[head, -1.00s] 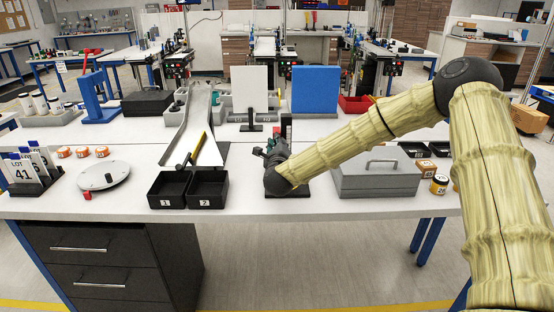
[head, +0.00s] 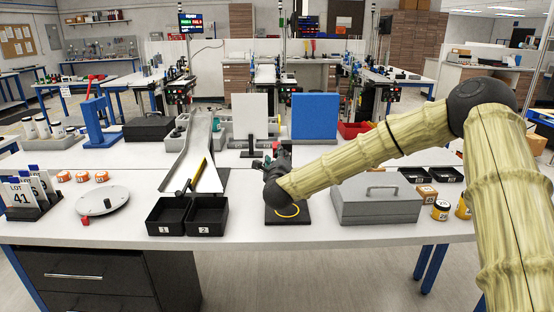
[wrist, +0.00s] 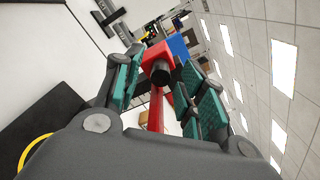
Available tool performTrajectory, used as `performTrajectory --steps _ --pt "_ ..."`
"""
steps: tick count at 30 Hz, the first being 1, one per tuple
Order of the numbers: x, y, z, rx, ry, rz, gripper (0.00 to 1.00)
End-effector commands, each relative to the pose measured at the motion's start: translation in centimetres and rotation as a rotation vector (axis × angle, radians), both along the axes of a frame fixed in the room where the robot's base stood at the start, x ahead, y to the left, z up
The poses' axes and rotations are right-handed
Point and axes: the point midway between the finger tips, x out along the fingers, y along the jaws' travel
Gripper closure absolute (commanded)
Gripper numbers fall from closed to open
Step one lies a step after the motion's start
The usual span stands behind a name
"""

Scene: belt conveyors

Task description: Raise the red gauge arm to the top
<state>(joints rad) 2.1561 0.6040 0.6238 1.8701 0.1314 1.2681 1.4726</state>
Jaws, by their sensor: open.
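The red gauge arm (wrist: 155,112) shows in the wrist view as a thin red upright bar. A red block (wrist: 157,56) with a black round knob is at its far end. My gripper (wrist: 168,77) is open, with its teal-padded fingers on either side of the red block. I cannot tell whether either pad touches it. In the head view my gripper (head: 272,164) is above the gauge's black base (head: 287,219), which has a yellow ring (head: 290,211) on it. My wrist hides most of the gauge there.
A grey lidded case (head: 376,207) stands right of the gauge base. Two black bins (head: 186,230) and a metal chute (head: 196,150) are to the left. A white panel (head: 250,118) and a blue panel (head: 314,116) stand behind.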

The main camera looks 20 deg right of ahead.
Motion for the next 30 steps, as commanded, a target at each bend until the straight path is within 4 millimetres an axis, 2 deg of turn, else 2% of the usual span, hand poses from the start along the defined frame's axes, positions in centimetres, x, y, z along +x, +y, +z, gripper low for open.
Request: performTrajectory --steps 8,21,30 --pt "-1.2 0.4 0.0 0.0 0.001 0.001 0.6" --pt "-8.5 2.4 -0.1 0.001 0.001 0.001 0.6" --pt "-11.3 3.2 0.0 0.001 0.0 0.0 0.6"
